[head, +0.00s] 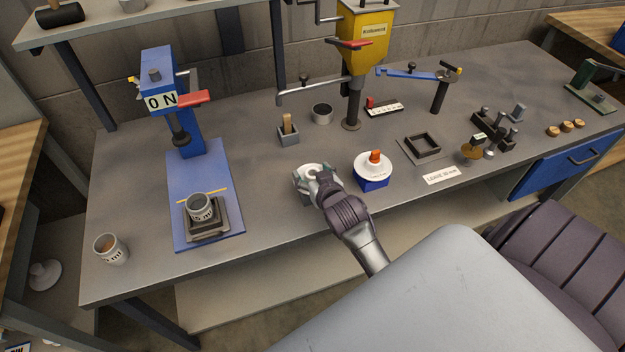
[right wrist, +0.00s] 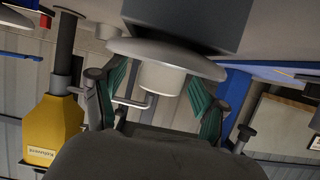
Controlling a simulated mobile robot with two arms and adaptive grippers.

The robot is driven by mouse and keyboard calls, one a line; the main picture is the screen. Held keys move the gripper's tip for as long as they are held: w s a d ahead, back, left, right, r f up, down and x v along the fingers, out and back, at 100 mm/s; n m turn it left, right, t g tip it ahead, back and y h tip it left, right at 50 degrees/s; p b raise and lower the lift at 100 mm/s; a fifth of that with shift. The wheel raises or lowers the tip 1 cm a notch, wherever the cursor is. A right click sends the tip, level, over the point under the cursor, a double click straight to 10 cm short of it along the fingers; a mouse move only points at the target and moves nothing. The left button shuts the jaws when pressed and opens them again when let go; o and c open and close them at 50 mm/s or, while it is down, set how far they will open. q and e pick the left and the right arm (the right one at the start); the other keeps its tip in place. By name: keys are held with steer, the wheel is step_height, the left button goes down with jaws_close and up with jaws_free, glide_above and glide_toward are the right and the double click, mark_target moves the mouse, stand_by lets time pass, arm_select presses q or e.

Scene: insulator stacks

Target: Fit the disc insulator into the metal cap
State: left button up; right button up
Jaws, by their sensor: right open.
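A white disc insulator (head: 311,170) rests on a small grey block (head: 304,196) near the front middle of the bench. In the right wrist view the disc (right wrist: 165,55) shows with its pale round stem (right wrist: 160,80) between my fingers. My right gripper (head: 321,179) is at the disc, open, with its teal fingers on either side of the stem and gaps visible. A grey metal cup (head: 200,208), which looks like the metal cap, stands upright in a dark square holder (head: 210,233) on the blue press base. My left gripper is not in view.
A blue press (head: 186,130) stands over the left base. Another cup (head: 110,248) stands at the front left. A yellow dispenser (head: 366,40) stands behind.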

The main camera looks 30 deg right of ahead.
jaws_close()
steer(key=shift+r, duration=0.1)
stand_by(0.4)
